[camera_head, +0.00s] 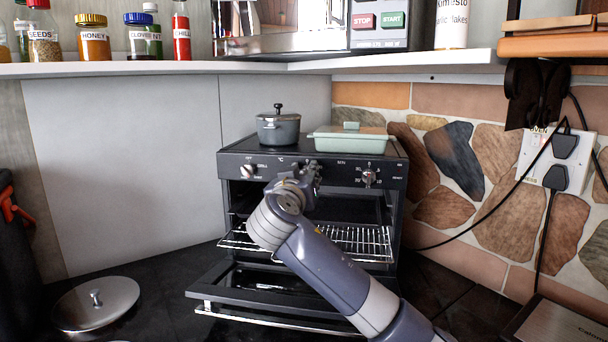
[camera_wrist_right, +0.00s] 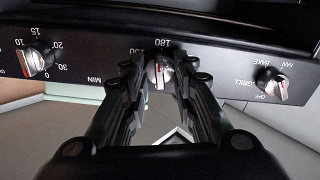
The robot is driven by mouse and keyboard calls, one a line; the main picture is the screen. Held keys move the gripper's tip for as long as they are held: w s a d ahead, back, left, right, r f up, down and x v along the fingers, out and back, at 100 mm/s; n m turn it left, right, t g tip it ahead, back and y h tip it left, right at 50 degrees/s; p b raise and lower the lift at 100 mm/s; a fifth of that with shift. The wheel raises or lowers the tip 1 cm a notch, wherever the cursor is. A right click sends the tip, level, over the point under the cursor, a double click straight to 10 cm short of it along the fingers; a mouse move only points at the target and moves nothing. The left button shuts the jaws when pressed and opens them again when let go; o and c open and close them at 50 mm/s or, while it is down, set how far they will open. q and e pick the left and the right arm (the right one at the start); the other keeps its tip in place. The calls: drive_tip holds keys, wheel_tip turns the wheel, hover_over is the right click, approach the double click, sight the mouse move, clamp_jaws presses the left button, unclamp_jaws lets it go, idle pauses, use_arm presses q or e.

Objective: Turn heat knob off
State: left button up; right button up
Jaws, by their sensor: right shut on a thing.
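The black toaster oven (camera_head: 330,165) stands on the dark counter with its door (camera_head: 265,283) folded down open. Its control panel has three knobs in a row. The middle heat knob (camera_wrist_right: 161,74), by the "180" mark, shows between the fingers of my right gripper (camera_wrist_right: 160,84) in the wrist view, which is upside down. The gripper is shut on this knob. In the head view my right gripper (camera_head: 309,172) covers the knob. The grill/bake knob (camera_head: 248,171) is to its left and the timer knob (camera_head: 369,177) to its right. My left gripper is not in view.
A grey pot (camera_head: 278,129) and a pale green dish (camera_head: 350,140) sit on the oven. A wire rack (camera_head: 362,242) sticks out of it. A round metal lid (camera_head: 95,303) lies at left. A shelf (camera_head: 150,68) with jars hangs above; cables (camera_head: 490,205) run at right.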

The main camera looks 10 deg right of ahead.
drive_tip(key=n+p, duration=0.3)
drive_tip(key=n, duration=0.2)
drive_tip(key=shift+r, duration=0.15)
drive_tip(key=n+p, duration=0.2)
drive_tip(key=n, duration=0.1)
drive_tip(key=n+p, duration=0.3)
drive_tip(key=shift+n, duration=0.4)
drive_tip(key=n+p, duration=0.8)
drive_tip(key=shift+w, duration=0.1)
drive_tip(key=n+p, duration=0.8)
drive_tip(key=p, duration=0.1)
drive_tip(key=n+p, duration=0.2)
drive_tip(key=n, duration=0.1)
drive_tip(key=shift+d, duration=0.1)
drive_tip(key=shift+n+p, duration=0.6)
drive_tip(key=shift+n, duration=0.8)
drive_tip(key=shift+f, duration=0.2)
